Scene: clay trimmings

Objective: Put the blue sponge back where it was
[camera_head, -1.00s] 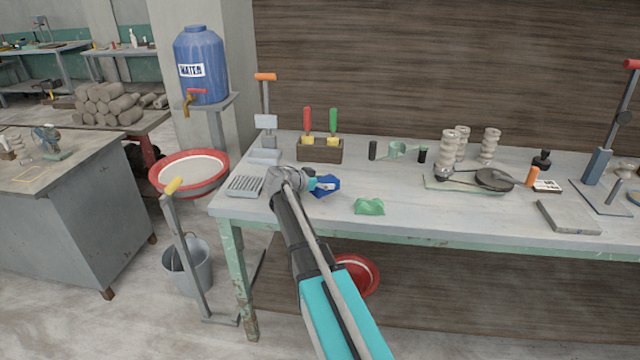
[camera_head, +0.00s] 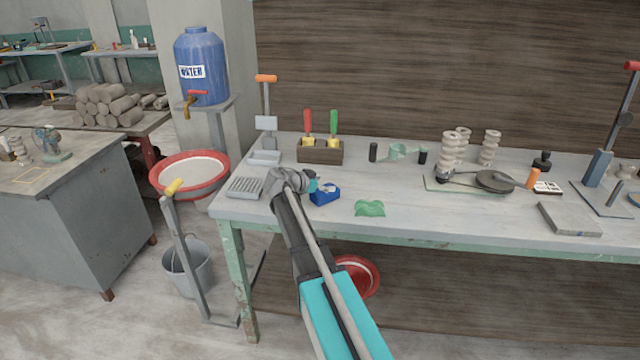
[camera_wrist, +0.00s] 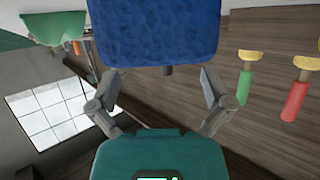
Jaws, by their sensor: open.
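The blue sponge (camera_head: 324,198) is at the workbench's left part, right beside the end of my arm. In the wrist view the sponge (camera_wrist: 155,30) fills the top middle, close to the camera, and hides the fingertips. My gripper (camera_head: 318,187) is open, its two fingers (camera_wrist: 163,75) spread to either side below the sponge's edge. Whether a finger touches the sponge, or whether it rests fully on the bench, I cannot tell. Pale parts overlap the sponge in the head view.
A wooden block with red- and green-handled tools (camera_head: 320,152) stands behind. A grey ribbed tray (camera_head: 245,187) lies left. Bare bench shows right of the green piece.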

